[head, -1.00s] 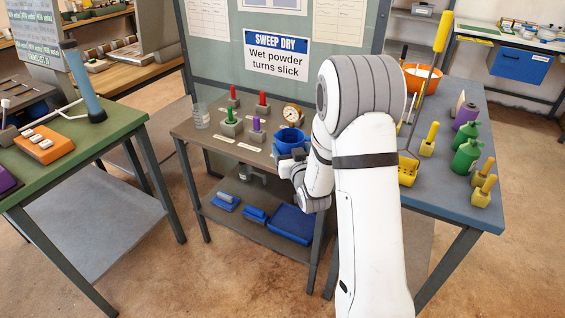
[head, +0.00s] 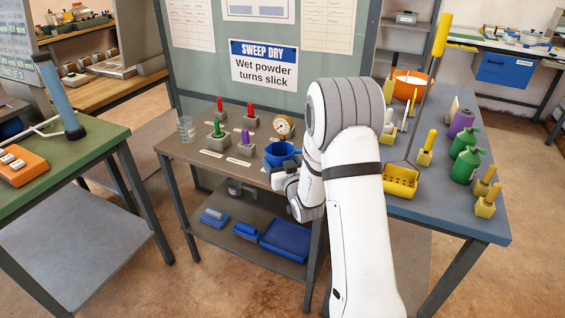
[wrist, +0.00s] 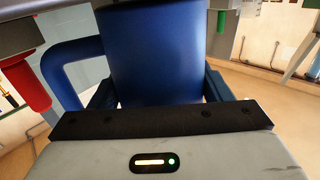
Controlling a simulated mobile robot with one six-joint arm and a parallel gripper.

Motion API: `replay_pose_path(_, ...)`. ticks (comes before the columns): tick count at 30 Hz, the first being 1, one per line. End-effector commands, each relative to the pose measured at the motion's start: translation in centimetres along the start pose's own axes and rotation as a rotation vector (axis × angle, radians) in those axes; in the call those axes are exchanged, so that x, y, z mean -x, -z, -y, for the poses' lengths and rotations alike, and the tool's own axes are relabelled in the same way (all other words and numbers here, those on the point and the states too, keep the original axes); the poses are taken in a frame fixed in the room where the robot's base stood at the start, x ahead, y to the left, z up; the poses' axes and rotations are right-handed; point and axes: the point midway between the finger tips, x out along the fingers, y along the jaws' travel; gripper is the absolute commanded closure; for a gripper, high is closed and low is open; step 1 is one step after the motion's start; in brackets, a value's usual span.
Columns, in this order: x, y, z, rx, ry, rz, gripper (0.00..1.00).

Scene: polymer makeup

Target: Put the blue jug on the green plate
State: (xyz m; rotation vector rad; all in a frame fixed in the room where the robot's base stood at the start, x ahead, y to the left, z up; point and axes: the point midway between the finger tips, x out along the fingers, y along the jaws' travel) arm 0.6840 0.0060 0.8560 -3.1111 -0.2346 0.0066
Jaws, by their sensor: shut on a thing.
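The blue jug (head: 281,153) is at the right front part of the small brown table in the head view. My gripper (head: 286,172) is shut on it. The jug also fills the middle of the wrist view (wrist: 155,55), with its handle to the left and dark fingers on both sides. I cannot tell whether its base touches the table. No green plate can be made out in the head view; my arm hides part of the blue-grey table.
The brown table (head: 190,151) holds red, green and purple handles in grey blocks, a gauge (head: 284,127) and a clear cup (head: 186,130). The blue-grey table (head: 440,213) holds green bottles (head: 467,164), a yellow scoop (head: 400,181) and an orange bowl (head: 411,84). A green table (head: 75,155) stands left.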

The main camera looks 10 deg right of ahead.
Motion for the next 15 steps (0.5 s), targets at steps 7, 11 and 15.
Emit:
replay_pose_path(7, -0.04, -0.27, 0.16, 0.000, 0.003, -0.002, 0.52)
replay_pose_path(11, -0.04, -0.58, 0.18, 0.000, 0.003, -0.002, 0.52)
replay_pose_path(15, -0.03, -0.51, 0.20, 0.000, 0.003, -0.002, 0.21)
